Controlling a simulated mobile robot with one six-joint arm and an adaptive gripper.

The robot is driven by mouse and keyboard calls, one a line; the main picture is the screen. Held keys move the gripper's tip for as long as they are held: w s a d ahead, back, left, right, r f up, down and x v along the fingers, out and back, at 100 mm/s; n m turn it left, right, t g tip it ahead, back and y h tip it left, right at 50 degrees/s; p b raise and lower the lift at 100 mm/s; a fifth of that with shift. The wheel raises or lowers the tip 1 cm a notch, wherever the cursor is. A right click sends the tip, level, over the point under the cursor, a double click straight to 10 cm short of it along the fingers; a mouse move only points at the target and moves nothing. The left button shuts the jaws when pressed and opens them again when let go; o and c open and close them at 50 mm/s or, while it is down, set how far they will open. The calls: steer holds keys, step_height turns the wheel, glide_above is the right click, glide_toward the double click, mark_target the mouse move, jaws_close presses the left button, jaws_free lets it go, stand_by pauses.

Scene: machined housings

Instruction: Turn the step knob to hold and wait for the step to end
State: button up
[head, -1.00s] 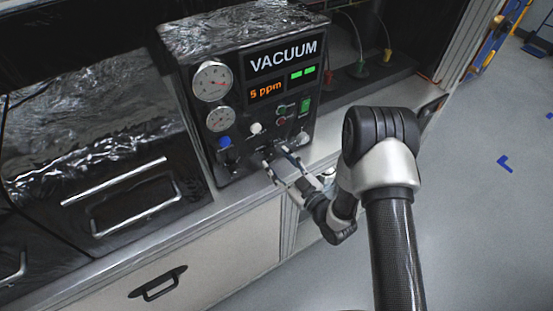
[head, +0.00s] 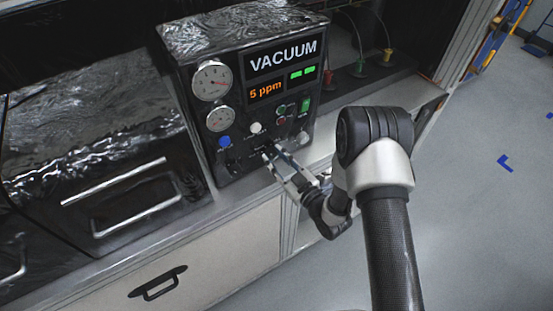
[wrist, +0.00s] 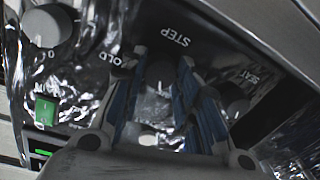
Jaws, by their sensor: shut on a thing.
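The black vacuum unit (head: 205,130) stands on the counter, its panel facing me. The step knob (wrist: 160,72) sits between the blue-padded fingers of my gripper in the wrist view, under the printed word STEP. My gripper (wrist: 163,60) is shut on this knob; in the head view my gripper (head: 272,152) reaches the lower part of the panel. The words HOLD and SEAT are printed on either side of the knob. The display (head: 266,91) reads 5 ppm in orange, beside lit green bars.
Two gauges (head: 212,80) and a blue knob (head: 224,142) are on the panel's left. A grey knob (wrist: 46,25) and a green button (wrist: 45,110) are close to my gripper in the wrist view. A foil-covered box with handles (head: 120,185) stands to the left.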

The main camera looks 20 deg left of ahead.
steer(key=shift+c, duration=1.2)
steer(key=shift+f+m+b, duration=0.1)
steer(key=shift+m+b, duration=0.2)
steer(key=shift+b, duration=0.05)
steer(key=shift+f+m+b, duration=0.1)
steer(key=shift+m+b, duration=0.7)
steer(key=shift+m, duration=0.2)
steer(key=m+b, duration=0.3)
steer(key=m, duration=0.3)
steer(key=shift+s+t+b, duration=0.1)
steer(key=shift+t+b, duration=0.2)
steer(key=shift+b, duration=0.1)
steer(key=m+b, duration=0.2)
steer(key=m, duration=0.3)
steer(key=shift+a+t, duration=0.1)
steer(key=shift+t, duration=0.2)
steer(key=shift+s+m+b, duration=0.1)
steer(key=shift+m+b, duration=0.55)
steer(key=shift+m, duration=1.85)
